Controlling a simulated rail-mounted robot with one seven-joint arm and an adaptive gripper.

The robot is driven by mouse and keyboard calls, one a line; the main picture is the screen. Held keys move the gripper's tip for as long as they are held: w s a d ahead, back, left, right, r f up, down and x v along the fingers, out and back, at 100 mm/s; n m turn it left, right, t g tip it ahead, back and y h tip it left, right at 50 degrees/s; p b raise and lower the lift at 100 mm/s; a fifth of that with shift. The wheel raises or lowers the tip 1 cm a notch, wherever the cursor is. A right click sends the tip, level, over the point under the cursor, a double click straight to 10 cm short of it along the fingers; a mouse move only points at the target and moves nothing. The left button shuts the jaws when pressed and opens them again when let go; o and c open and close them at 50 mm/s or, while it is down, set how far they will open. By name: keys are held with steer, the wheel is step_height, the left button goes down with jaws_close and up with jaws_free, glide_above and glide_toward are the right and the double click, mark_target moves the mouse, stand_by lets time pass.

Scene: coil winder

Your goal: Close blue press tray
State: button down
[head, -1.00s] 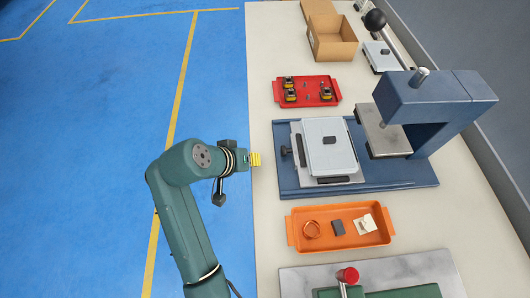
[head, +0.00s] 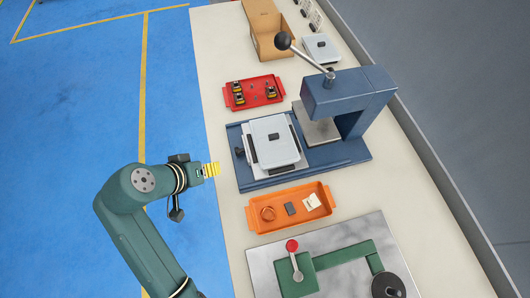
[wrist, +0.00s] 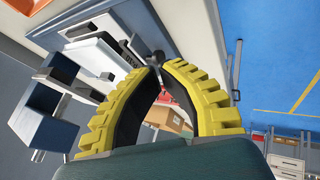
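The blue press (head: 345,92) stands on the bench, and its blue base plate (head: 355,152) reaches left. Its light grey tray (head: 273,138) sits on the left part of the base, clear of the press head. A black knob (head: 239,152) sticks out at the tray's left side. The knob also shows just beyond my fingertips in the wrist view (wrist: 158,56). My gripper (head: 215,169) is near the bench's left edge, left of the knob and slightly nearer the camera, apparently not touching it. Its yellow fingertips converge with nothing visible held between them.
A red tray (head: 228,98) with small parts lies behind the press base, and an orange tray (head: 256,222) lies in front. A cardboard box (head: 270,38) stands farther back. A green lever device (head: 330,258) is on a grey plate nearer. Blue floor is free at left.

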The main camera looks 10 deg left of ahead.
mark_target(245, 160)
steer(key=b+x, duration=0.1)
steer(key=x, duration=0.2)
steer(key=b+x, duration=0.1)
steer(key=x, duration=0.1)
steer(key=a+b+x, duration=0.1)
steer(key=x, duration=0.2)
steer(key=shift+f, duration=0.6)
steer(key=w+d, duration=0.1)
steer(key=w+d+b, duration=0.1)
steer(key=d, duration=0.1)
steer(key=shift+d+f, duration=0.15)
steer(key=shift+d, duration=0.3)
steer(key=shift+w, duration=0.1)
